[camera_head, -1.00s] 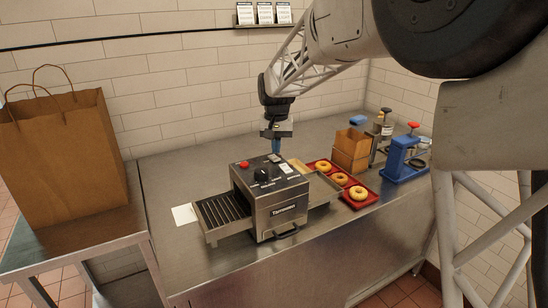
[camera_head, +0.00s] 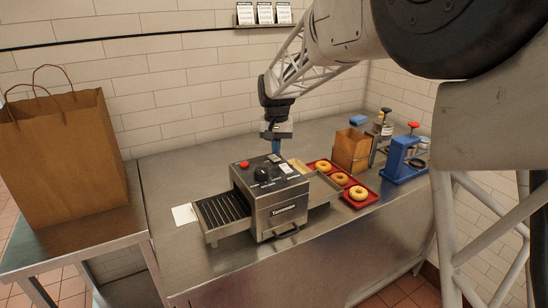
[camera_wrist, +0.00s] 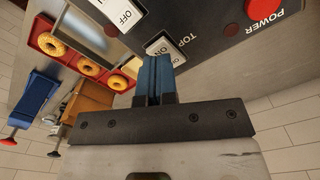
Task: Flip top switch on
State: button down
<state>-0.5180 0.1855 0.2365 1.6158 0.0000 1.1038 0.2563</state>
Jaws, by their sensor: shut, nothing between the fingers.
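The toaster (camera_head: 282,212) is a metal conveyor machine with a dark control panel on the counter. Its top switch (camera_wrist: 159,46), a white rocker marked TOP with ON showing, sits directly beyond my fingertips in the wrist view. My gripper (camera_wrist: 157,62) has blue fingers, shut together and empty, overlapping the switch's near edge; I cannot tell if they touch it. In the head view my gripper (camera_head: 276,148) points down at the panel's back edge. A second white rocker (camera_wrist: 121,13) shows OFF. The red POWER button (camera_wrist: 261,11) is at the panel's other side.
A red tray (camera_head: 364,203) with bagels (camera_head: 358,193) lies right of the toaster. A paper bag (camera_head: 65,155) stands at left. The counter behind and left of the toaster is mostly clear.

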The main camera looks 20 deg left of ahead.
aim_at(277, 159)
jog(key=shift+f, duration=1.05)
dwell(0.9)
jog(key=shift+r, duration=3.5)
jog(key=shift+d, duration=0.1)
